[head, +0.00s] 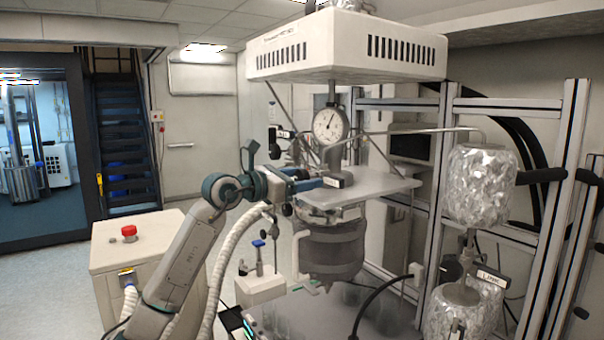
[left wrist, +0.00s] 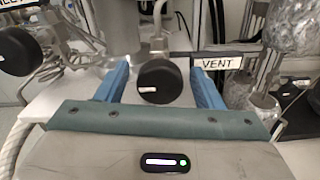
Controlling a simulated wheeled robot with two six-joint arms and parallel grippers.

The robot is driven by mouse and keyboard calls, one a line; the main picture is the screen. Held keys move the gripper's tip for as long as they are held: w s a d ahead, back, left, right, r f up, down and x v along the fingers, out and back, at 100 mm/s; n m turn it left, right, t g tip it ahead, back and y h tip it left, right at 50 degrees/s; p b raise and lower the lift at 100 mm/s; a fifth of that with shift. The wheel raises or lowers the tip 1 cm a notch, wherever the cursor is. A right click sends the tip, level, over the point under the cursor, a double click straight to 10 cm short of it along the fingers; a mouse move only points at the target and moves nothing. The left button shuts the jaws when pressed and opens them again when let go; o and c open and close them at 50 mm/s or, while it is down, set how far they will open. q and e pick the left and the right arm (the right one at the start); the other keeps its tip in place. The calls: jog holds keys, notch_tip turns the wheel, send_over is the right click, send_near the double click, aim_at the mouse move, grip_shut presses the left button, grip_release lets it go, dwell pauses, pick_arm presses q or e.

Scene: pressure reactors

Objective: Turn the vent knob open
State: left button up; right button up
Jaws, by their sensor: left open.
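The vent knob (left wrist: 159,82) is a round black knob with a small white mark, in the middle of the left wrist view. A white label reading VENT (left wrist: 218,63) is to its right. My left gripper (left wrist: 160,82) is open, with one blue finger on each side of the knob. A gap shows between the knob and each finger, and the gripper holds nothing. In the head view my left gripper (head: 312,184) reaches the reactor head below the dial gauge (head: 331,125). There the gripper hides most of the knob. My right gripper is not in view.
Another black knob (left wrist: 18,50) is at the left of the left wrist view, beside coiled metal tubing. The reactor vessel (head: 333,248) hangs below the white plate (head: 375,186). Foil-wrapped cylinders (head: 480,185) and metal frame posts stand to the right.

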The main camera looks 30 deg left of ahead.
pick_arm(q)
jog(key=c, duration=1)
jog(key=shift+o, duration=0.2)
